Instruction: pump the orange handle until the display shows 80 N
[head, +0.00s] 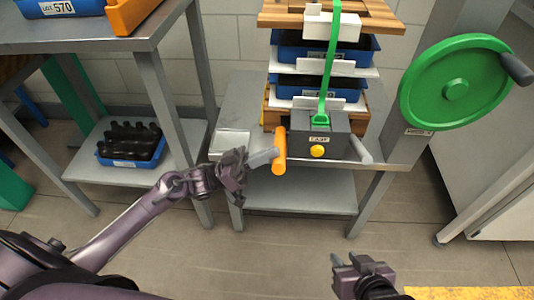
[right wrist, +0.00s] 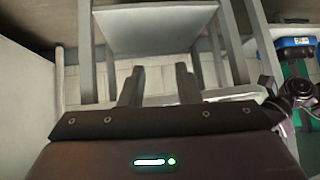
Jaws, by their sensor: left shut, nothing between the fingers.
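The orange handle (head: 280,150) stands upright at the left side of a dark grey box (head: 337,146) on the metal table. The box has a small light panel (head: 319,139), too small to read, and a yellow round knob (head: 317,151). I cannot tell whether the panel is the display. My left gripper (head: 264,157) is shut and empty, its fingertips at the left side of the orange handle; I cannot tell whether they touch it. My right gripper (head: 346,259) is low in the head view, away from the box; its fingers are apart in the right wrist view (right wrist: 157,85).
A green strap (head: 328,65) runs up from the box before stacked blue crates (head: 347,49). A grey lever (head: 361,150) sticks out at the box's right. A large green wheel (head: 455,88) stands right. A blue crate of dark bottles (head: 130,163) sits on the left lower shelf.

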